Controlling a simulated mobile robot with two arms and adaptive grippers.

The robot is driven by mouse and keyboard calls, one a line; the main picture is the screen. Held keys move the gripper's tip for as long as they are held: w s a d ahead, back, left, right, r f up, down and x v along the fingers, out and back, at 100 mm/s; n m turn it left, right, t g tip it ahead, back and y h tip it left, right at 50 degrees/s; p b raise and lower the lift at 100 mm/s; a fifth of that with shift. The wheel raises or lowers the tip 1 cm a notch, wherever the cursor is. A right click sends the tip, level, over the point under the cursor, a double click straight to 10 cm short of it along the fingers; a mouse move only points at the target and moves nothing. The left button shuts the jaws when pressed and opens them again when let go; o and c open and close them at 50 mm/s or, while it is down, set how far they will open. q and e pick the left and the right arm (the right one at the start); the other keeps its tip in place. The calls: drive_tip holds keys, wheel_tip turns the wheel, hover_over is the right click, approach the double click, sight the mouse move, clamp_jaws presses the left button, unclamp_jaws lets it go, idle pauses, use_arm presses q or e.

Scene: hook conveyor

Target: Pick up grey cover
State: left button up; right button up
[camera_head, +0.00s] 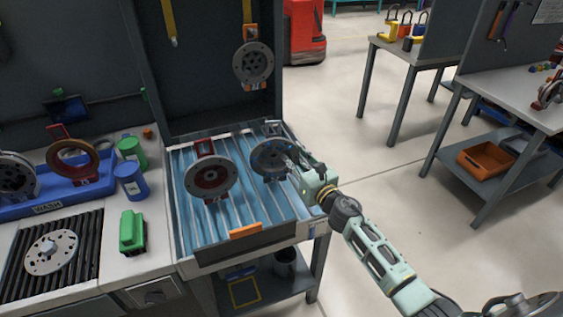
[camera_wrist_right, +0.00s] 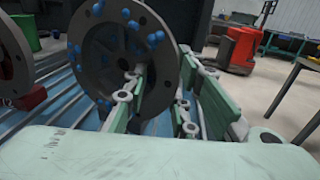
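A round grey cover (camera_head: 268,160) stands upright in a holder on the right side of the blue ribbed tray (camera_head: 215,217). In the right wrist view the cover (camera_wrist_right: 103,62) shows holes and several blue spots. My right gripper (camera_head: 293,160) is at the cover's right edge. In the wrist view its fingers (camera_wrist_right: 163,85) are spread, one in front of the cover's face and the other by its right rim. I cannot tell whether either finger touches it. My left gripper is not in view.
A grey disc with a red centre (camera_head: 211,192) stands left of the cover. Another grey disc (camera_head: 253,64) hangs above from an orange hook. A blue wash tub (camera_head: 62,205), blue and green containers and a black grate (camera_head: 88,250) are at left.

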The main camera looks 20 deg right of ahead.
clamp_jaws()
drive_tip(key=shift+r, duration=0.1)
drive_tip(key=shift+w, duration=0.1)
